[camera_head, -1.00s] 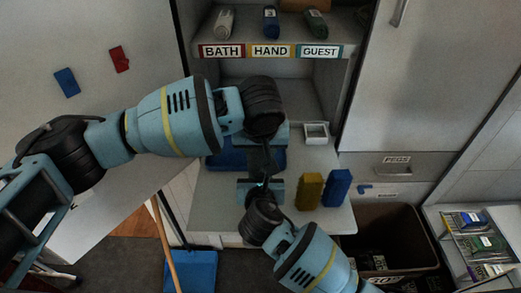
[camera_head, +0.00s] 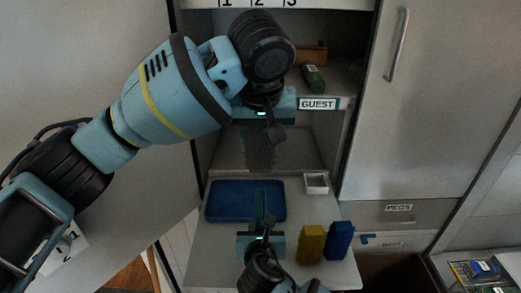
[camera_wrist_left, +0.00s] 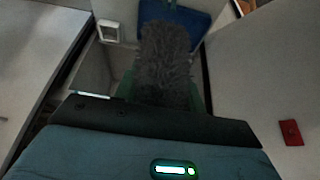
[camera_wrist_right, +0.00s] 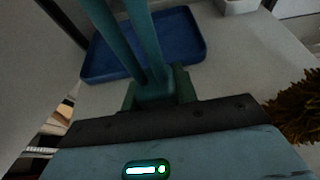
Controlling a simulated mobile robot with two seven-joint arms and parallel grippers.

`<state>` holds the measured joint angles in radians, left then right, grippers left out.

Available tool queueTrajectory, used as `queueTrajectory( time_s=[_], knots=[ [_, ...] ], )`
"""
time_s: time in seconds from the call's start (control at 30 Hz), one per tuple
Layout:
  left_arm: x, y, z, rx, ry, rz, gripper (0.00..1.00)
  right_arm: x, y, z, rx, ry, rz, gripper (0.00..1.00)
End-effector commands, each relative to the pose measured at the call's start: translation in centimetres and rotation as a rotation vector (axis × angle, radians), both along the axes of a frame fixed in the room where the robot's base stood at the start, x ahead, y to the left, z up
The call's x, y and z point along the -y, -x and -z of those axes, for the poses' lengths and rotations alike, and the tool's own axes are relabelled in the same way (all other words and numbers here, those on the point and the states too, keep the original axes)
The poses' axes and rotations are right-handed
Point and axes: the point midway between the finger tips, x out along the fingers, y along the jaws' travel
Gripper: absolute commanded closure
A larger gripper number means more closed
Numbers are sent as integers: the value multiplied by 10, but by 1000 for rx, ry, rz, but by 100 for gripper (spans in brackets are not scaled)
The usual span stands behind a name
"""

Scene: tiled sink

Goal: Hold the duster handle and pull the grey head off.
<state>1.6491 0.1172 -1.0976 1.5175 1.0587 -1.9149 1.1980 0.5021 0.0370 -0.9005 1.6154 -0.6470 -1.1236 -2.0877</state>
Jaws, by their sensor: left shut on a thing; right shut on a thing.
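My left gripper (camera_head: 268,128) is shut on the fluffy grey duster head (camera_head: 260,155), which hangs below it in front of the shelf. The grey head (camera_wrist_left: 165,60) fills the upper middle of the left wrist view. My right gripper (camera_head: 266,228) is lower, shut on the teal duster handle (camera_head: 260,200). In the right wrist view the handle (camera_wrist_right: 138,45) shows as two long prongs rising from between the fingers. The head and the handle are apart, with a gap between them in the head view.
A blue tray (camera_head: 225,202) lies on the counter behind the handle. A small white box (camera_head: 316,183) stands right of it. A yellow duster head (camera_head: 312,243) and a blue one (camera_head: 339,240) stand right of my right gripper. The GUEST shelf (camera_head: 318,104) is close beside my left gripper.

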Motion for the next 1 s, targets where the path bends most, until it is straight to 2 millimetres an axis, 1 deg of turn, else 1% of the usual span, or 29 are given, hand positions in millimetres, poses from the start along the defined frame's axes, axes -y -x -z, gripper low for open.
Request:
queueTrajectory(
  time_s=[0.1,0.33,0.37,0.53,0.83,1.0],
  knots=[
    [0,0,-3,-1,0,1,82,0,0,1,-1,0,0,99],
    [0,0,-4,-1,0,1,82,0,0,1,-1,0,0,99],
    [0,0,-4,-1,0,1,82,0,0,1,-1,0,0,69],
    [0,0,-4,0,0,0,82,0,0,1,-1,0,0,46],
    [0,0,-4,0,0,0,82,0,1,0,0,0,0,46],
    [0,0,-4,0,0,0,82,0,12,-5,1,-1,-1,46]
  ],
)
